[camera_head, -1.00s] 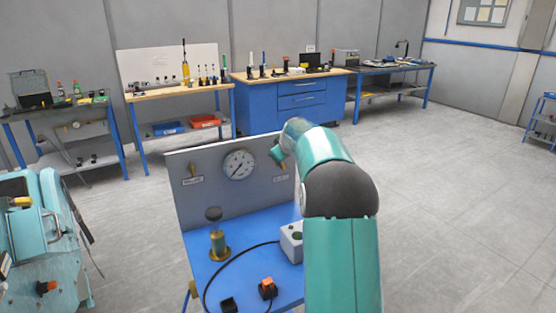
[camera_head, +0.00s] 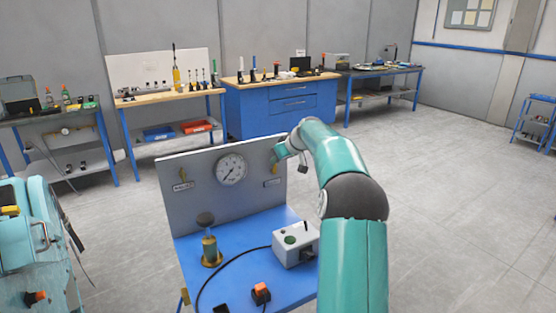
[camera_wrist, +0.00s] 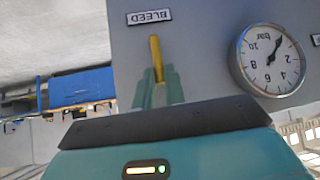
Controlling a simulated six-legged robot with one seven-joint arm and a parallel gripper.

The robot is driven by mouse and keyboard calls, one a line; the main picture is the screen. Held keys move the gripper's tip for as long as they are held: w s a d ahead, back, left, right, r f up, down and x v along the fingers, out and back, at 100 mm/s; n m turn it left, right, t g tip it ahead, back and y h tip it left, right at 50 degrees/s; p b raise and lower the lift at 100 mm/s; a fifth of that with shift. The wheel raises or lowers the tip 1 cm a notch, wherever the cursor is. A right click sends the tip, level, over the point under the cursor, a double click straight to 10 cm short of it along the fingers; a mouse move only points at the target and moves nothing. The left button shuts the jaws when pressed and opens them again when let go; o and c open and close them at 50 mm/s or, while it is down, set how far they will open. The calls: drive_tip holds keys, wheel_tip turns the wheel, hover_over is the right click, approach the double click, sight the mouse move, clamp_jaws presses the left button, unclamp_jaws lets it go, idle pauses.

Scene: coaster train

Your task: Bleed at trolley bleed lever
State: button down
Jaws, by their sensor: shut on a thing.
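The trolley's grey upright panel (camera_head: 220,195) carries a brass bleed lever (camera_wrist: 156,58) near its right edge in the head view. Its BLEED label (camera_wrist: 149,16) reads upside down in the wrist view. My gripper (camera_wrist: 158,88) is shut on the brass lever, its teal fingers on either side of it. In the head view my gripper (camera_head: 278,156) is at the panel's upper right and partly covers the lever. A round pressure gauge (camera_head: 232,169) is beside it; it also shows in the wrist view (camera_wrist: 270,60).
Another brass lever (camera_head: 183,173) is on the panel's left. A brass fitting with a black knob (camera_head: 209,240), a grey box (camera_head: 296,246), a black cable and an orange switch (camera_head: 261,293) are on the blue trolley top (camera_head: 235,272). A teal machine (camera_head: 30,235) stands left. Open floor is right.

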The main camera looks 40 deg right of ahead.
drive_tip(key=c, duration=1.5)
unclamp_jaws()
drive_tip(key=shift+w+f, duration=0.1)
drive_tip(key=shift+w, duration=0.05)
drive_tip(key=shift+o, duration=0.2)
drive_tip(key=a+v, duration=0.1)
drive_tip(key=v, duration=1.3)
drive_tip(key=shift+d, duration=0.5)
